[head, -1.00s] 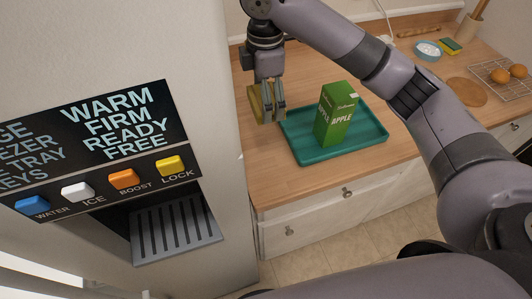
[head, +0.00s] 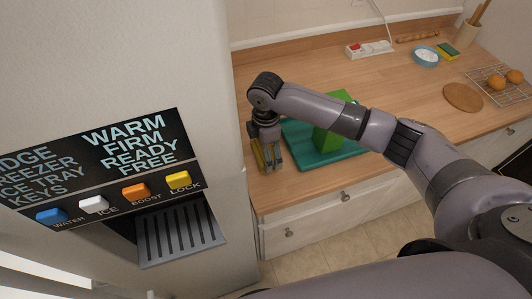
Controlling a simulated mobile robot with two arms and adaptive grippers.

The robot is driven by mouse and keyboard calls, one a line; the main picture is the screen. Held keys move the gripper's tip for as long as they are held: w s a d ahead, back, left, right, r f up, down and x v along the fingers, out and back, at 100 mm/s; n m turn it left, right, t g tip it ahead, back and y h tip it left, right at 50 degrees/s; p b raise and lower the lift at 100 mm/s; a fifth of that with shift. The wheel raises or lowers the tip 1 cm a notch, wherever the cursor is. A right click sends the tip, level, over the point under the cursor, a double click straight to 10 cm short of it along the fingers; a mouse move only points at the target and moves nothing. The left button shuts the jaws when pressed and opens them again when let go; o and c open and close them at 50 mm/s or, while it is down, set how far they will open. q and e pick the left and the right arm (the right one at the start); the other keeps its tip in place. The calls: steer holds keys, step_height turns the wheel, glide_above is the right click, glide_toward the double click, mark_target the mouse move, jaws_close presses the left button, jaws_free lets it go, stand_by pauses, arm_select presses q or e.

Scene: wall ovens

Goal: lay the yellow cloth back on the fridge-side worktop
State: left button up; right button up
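My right gripper (head: 268,168) hangs fingers down over the left end of the wooden worktop (head: 310,88), close to the fridge side. It appears shut on the yellow cloth (head: 257,154), a small folded piece that shows mostly at the left of the fingers. The cloth is at or just above the worktop; I cannot tell whether it touches. My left gripper is not in view.
A teal tray (head: 300,152) with a green carton (head: 326,140) stands just right of the gripper, partly hidden by my arm. The fridge panel (head: 98,150) is at left. A power strip (head: 369,49), bowl (head: 426,56) and round board (head: 463,97) lie farther right.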

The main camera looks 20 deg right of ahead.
step_height(320, 180, down, 2)
steer(key=shift+f, duration=0.2)
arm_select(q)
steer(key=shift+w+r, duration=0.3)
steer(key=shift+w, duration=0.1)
arm_select(e)
steer(key=shift+f, duration=0.2)
steer(key=shift+f, duration=0.15)
steer(key=o, duration=1)
steer(key=shift+o, duration=0.2)
step_height(320, 180, up, 11)
steer(key=b, duration=0.3)
steer(key=shift+w, duration=0.1)
steer(key=shift+r, duration=0.7)
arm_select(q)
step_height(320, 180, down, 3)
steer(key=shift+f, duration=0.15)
